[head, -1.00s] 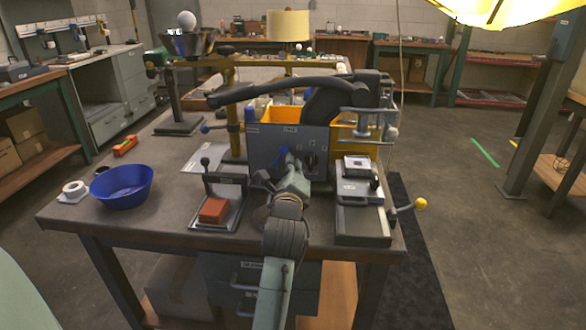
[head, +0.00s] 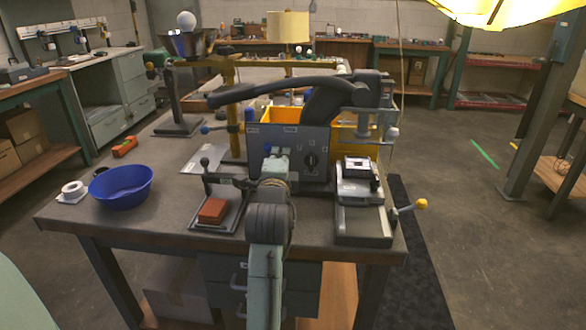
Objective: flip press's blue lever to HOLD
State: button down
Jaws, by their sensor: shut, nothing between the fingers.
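The press has a grey front panel (head: 318,138) with small labels and a dark round knob (head: 311,160). The labels are too small to read. The blue lever (head: 268,149) shows only as small blue patches at the top of my gripper, so its setting cannot be told. My gripper (head: 276,153) is in front of the left half of the panel, close to the lever. Its fingers are mostly hidden by my own wrist; it is shut and holds nothing. Whether it touches the lever cannot be told.
A long black handle (head: 270,90) arches above the panel. A small stand with a red-brown block (head: 212,210) is left of my arm. A grey device with a yellow-knobbed handle (head: 421,204) stands right. A blue bowl (head: 121,187) is at the table's left.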

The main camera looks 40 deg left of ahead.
jog(key=shift+s+a+r+n, duration=0.2)
jog(key=shift+a+n, duration=0.15)
jog(key=shift+n, duration=0.45)
jog(key=shift+s+a+r+n, duration=0.1)
jog(key=shift+s+a+n, duration=0.15)
jog(key=shift+n, duration=0.55)
jog(key=shift+a, duration=0.1)
